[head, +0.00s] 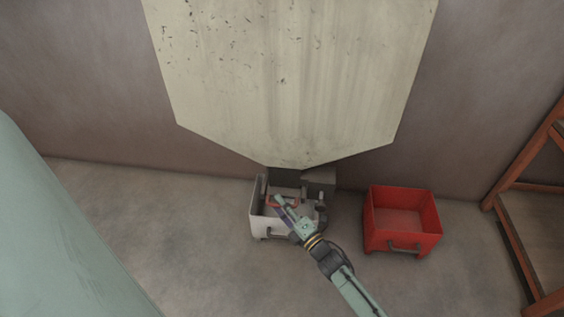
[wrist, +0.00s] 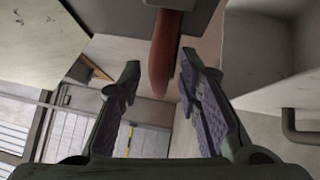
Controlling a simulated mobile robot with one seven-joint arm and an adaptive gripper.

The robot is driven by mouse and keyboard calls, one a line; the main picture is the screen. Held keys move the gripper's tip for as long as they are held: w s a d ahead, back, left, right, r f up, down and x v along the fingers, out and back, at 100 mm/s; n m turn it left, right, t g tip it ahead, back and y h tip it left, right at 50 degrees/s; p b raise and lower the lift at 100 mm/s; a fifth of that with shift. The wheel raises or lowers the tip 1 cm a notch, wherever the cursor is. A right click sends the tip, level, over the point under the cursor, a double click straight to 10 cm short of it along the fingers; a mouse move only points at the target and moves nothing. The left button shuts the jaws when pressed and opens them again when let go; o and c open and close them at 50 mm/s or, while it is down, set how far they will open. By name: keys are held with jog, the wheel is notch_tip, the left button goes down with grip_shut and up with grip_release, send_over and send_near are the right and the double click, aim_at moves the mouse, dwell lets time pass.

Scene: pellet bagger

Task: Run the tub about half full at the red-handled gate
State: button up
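The cream hopper (head: 300,80) narrows to a dark gate outlet (head: 286,178) low on the wall. A whitish tub (head: 262,228) stands on the floor beneath it; its side and dark handle also show in the wrist view (wrist: 270,85). My arm covers part of the tub, and I cannot tell its fill level. The red gate handle (wrist: 165,45) hangs between my fingers in the wrist view. My gripper (wrist: 157,75) is open, with a clear gap to the left finger and the right finger close to the handle. No grip shows.
A red tub (head: 402,245) stands on the floor to the right of the whitish one and looks empty. An orange-framed rack (head: 520,170) stands at the far right. The floor left of the tubs is clear.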

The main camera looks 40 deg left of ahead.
jog(key=shift+c, duration=0.3)
grip_shut()
jog(key=shift+r, duration=0.1)
dwell(0.5)
